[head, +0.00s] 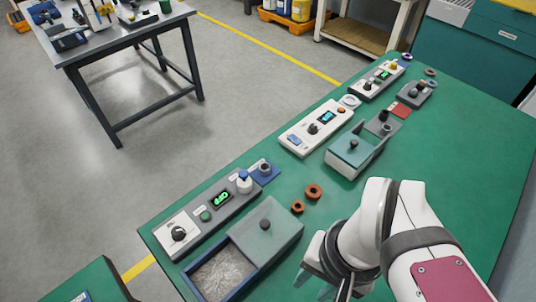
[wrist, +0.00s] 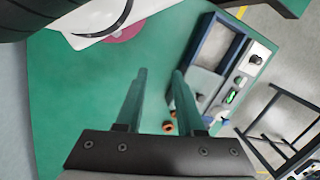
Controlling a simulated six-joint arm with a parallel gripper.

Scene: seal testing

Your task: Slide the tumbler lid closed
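The nearest tumbler is a blue-rimmed box (head: 191,275) at the front of the green bench. The left part is open and shows pale, crinkled contents. In the wrist view the box (wrist: 236,50) lies to the right, with its lid (wrist: 203,82) below the opening. My gripper (head: 318,268) is to the right of the lid, apart from it and partly hidden by my arm. In the wrist view my gripper (wrist: 160,71) is open, with nothing between its fingers.
A control unit with a green display (head: 220,199) runs behind the tumbler. Two orange-brown rings (head: 313,191) lie just beyond the lid. A second box with a teal lid (head: 352,149) and more control units stand farther along. The bench's right side is clear.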

